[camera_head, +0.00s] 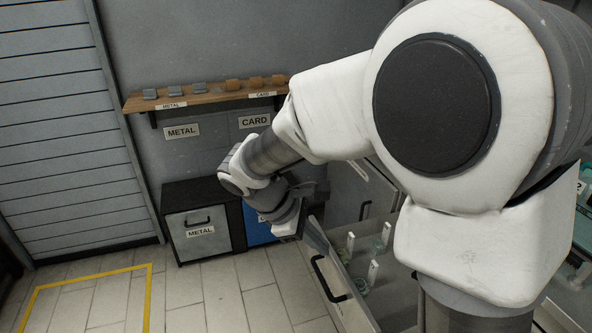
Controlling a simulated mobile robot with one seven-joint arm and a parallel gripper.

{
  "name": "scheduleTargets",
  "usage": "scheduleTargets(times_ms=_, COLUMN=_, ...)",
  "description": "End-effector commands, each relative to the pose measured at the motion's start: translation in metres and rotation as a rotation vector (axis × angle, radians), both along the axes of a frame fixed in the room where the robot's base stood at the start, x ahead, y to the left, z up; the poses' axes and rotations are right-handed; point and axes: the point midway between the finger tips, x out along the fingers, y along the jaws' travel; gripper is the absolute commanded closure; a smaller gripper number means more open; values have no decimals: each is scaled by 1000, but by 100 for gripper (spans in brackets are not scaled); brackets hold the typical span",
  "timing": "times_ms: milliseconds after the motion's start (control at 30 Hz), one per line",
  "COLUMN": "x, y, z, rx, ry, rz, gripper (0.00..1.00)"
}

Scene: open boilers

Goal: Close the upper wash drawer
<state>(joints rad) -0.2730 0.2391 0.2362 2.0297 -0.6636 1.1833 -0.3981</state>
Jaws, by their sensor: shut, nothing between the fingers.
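A drawer stands pulled out at the lower middle, its grey front panel (335,292) facing left with a black bar handle (326,280). I take it as the wash drawer; I cannot tell whether another lies below it. Inside are several clear glass-like items with white tags (373,272). My gripper (287,229) is at the end of my arm, near the far end of the drawer front. It is shut and empty. Its fingertips are small and hard to make out, and I cannot tell whether it touches the panel. My arm hides the drawer's right side.
A METAL bin (198,237) and a partly hidden blue bin (258,230) stand against the back wall. A wooden shelf (210,97) with small blocks hangs above. A grey panel with a handle (362,195) is behind the drawer. Tiled floor (215,298) at left is clear.

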Motion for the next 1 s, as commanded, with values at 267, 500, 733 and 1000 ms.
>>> scheduleTargets(times_ms=267, x=35, y=49, z=-131, rx=-179, ry=185, rz=314, gripper=100)
scheduleTargets(times_ms=500, x=46, y=71, z=-180, rx=-254, ry=256, rz=448, gripper=100)
scheduleTargets(times_ms=733, x=50, y=62, z=-196, rx=-261, ry=265, rz=460, gripper=100)
scheduleTargets(times_ms=1000, x=60, y=23, z=-237, rx=-261, ry=266, rz=459, gripper=100)
